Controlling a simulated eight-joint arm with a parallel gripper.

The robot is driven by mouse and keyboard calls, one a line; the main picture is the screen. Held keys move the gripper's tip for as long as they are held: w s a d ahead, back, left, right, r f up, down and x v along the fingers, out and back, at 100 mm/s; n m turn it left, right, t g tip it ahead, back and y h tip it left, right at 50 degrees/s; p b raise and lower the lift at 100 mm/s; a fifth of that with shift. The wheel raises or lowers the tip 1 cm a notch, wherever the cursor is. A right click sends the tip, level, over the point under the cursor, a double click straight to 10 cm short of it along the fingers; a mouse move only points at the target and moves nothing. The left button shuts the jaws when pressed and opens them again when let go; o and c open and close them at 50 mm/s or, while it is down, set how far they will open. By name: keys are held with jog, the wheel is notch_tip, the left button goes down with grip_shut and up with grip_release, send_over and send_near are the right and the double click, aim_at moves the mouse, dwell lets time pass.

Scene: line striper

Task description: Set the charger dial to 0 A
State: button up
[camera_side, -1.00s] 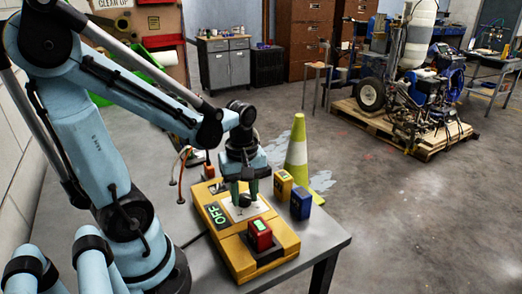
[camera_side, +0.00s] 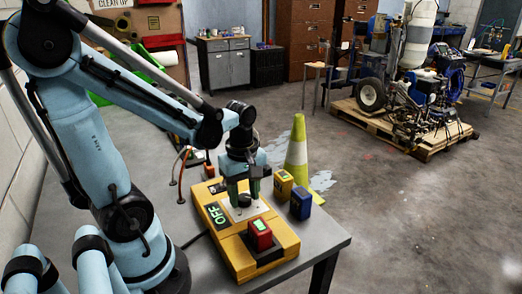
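The yellow charger (camera_side: 225,235) lies on the grey table, with a display (camera_side: 217,214) that reads OFF. Its dark dial (camera_side: 244,200) is on a pale plate in the middle of the charger; its markings are too small to read. My gripper (camera_side: 243,196) points down over the dial. Its fingers stand apart, one to each side of the dial, and appear open and clear of it. A red block with a green-lit top (camera_side: 260,233) sits in a dark socket at the charger's near end.
A yellow block (camera_side: 283,183) and a blue block (camera_side: 300,204) stand on the table (camera_side: 322,240) right of the charger. A small red item and cables lie behind it. A green and white cone (camera_side: 297,155) stands beyond the table.

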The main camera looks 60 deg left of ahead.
aim_at(247, 198)
jog(key=shift+o, duration=1.1)
notch_tip(247, 198, up, 12)
jog(key=w+d+f+m+t, duration=0.2)
jog(key=d+m+t, duration=0.1)
jog(key=m, duration=0.6)
jog(key=w+d+f+m+t, duration=0.2)
jog(key=d+m+t, duration=0.2)
jog(key=m, duration=0.5)
jog(key=shift+w+d, duration=0.25)
